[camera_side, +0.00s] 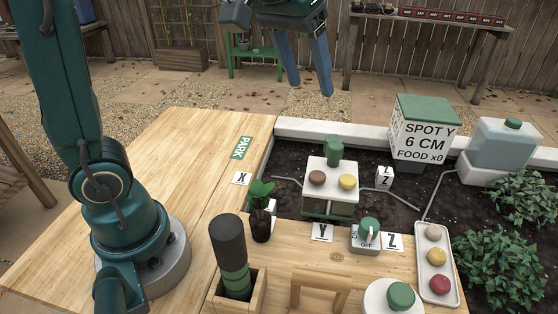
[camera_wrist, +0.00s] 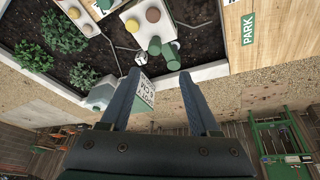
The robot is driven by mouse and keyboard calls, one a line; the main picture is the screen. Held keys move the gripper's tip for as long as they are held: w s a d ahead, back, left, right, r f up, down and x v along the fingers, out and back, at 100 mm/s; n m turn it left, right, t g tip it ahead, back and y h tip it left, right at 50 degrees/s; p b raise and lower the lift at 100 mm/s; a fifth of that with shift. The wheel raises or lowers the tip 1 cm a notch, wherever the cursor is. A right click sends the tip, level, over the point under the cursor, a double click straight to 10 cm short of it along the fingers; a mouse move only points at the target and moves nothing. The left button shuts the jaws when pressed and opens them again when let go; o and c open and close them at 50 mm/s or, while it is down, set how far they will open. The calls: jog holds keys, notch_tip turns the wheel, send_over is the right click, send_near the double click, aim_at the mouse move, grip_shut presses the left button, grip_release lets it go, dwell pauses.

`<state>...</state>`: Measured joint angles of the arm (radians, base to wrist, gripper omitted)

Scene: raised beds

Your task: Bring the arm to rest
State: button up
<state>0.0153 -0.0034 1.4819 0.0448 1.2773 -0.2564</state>
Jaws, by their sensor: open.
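My gripper (camera_side: 306,90) hangs high above the far side of the raised bed, its two blue fingers pointing down, apart and empty. In the wrist view my gripper (camera_wrist: 160,78) shows both fingers spread, with nothing between them but the view of the bed edge and gravel beyond. A green PARK label (camera_side: 241,148) lies on the wooden table (camera_side: 150,170) near its far right edge. The PARK label also shows in the wrist view (camera_wrist: 248,29) at the upper right. My gripper is up and to the right of the label in the side view.
A white box with a green lid (camera_side: 420,130) and a water tank (camera_side: 502,146) stand at the bed's right. A white stand (camera_side: 331,178), a potted plant (camera_side: 260,222), a dark cylinder (camera_side: 228,245) and a switch box (camera_side: 366,238) stand nearer. The left tabletop is clear.

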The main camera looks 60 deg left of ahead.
jog(key=s+f+m, duration=0.1)
jog(key=s+f, duration=0.3)
jog(key=s, duration=0.2)
jog(key=s+f+m+t, duration=0.1)
jog(key=s+f, duration=0.3)
jog(key=s, duration=0.3)
jog(key=shift+s+d+f+m, duration=0.2)
jog(key=shift+s+f+m, duration=0.1)
jog(key=shift+m, duration=0.1)
dwell(0.5)
